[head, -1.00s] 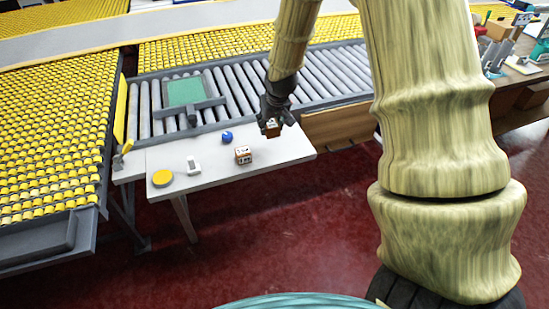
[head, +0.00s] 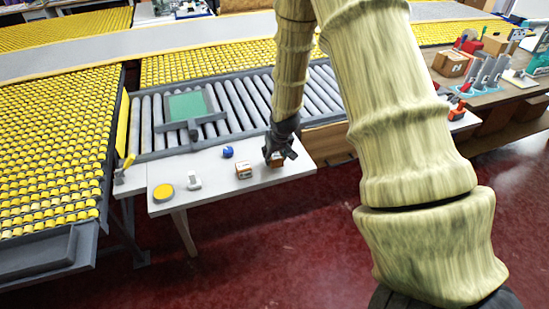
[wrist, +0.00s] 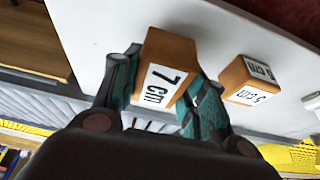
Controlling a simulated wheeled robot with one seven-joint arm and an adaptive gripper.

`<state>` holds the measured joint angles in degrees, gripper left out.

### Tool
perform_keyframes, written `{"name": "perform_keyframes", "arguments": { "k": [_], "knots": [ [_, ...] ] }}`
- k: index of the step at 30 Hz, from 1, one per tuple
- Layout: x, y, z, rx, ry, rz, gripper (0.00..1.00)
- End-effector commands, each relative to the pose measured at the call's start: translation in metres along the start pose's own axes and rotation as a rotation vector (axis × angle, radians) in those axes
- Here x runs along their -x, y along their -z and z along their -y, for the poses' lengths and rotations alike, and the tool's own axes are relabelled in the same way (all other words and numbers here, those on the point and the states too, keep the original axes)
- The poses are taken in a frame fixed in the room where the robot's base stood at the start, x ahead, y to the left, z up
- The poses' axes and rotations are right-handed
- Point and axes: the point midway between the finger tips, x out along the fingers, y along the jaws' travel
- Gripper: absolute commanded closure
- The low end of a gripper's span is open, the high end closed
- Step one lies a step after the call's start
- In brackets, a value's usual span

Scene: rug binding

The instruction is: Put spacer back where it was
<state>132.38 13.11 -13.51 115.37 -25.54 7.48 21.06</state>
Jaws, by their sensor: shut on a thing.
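My gripper (head: 279,154) is shut on a wooden block labelled "7 cm" (wrist: 167,72), the spacer, near the right end of the white table (head: 213,191). In the wrist view the block sits between both fingers with its label facing the camera. In the head view the fingers mostly hide it. It is low over the tabletop; I cannot tell whether it touches. A second wooden block labelled "5 cm" (wrist: 251,82) stands on the table beside it, apart from my gripper; it also shows in the head view (head: 243,169).
A blue ball (head: 228,152), a small white object (head: 194,181) and a yellow disc (head: 164,192) lie on the table left of the blocks. A roller conveyor (head: 236,100) with a green panel (head: 187,106) runs behind. The table's front edge is clear.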

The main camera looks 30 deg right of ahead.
Motion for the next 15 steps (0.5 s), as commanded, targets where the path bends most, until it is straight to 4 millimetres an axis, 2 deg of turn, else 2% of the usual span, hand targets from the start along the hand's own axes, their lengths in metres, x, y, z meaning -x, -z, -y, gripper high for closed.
{"name": "perform_keyframes", "arguments": {
  "k": [6, 15],
  "knots": [
    [-0.016, -0.007, 0.0, -0.001, 0.0, 0.0, 0.86],
    [-0.019, -0.008, 0.0, -0.001, 0.0, -0.001, 0.86]
  ]
}}
